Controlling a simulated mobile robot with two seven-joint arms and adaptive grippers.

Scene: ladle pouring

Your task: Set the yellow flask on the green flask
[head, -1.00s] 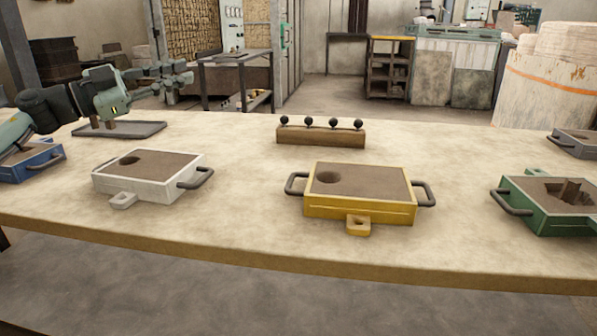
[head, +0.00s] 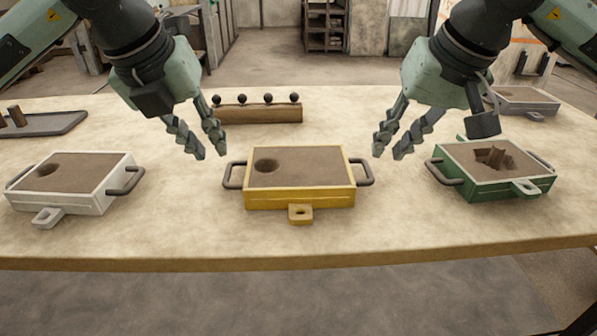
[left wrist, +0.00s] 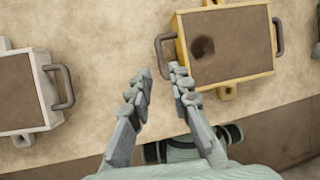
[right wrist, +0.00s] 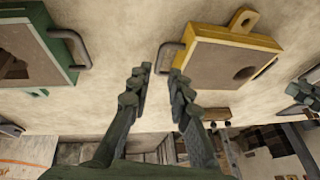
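The yellow flask (head: 300,196) sits flat mid-table, a box with brown fill, a round hole, two grey side handles and a front lug. It also shows in the left wrist view (left wrist: 228,45) and right wrist view (right wrist: 230,55). The green flask (head: 482,182) sits to its right, with an irregular cavity in its brown fill. My left gripper (head: 210,153) is open and empty, above the yellow flask's left handle (head: 233,176). My right gripper (head: 390,153) is open and empty, above its right handle (head: 365,171). Neither gripper touches a handle.
A white flask (head: 72,187) stands to the left, and a grey flask (head: 525,101) at the back right. A wooden block with several black knobs (head: 257,113) lies behind the yellow flask. A dark tray (head: 60,123) lies at the back left. Bare table separates the flasks.

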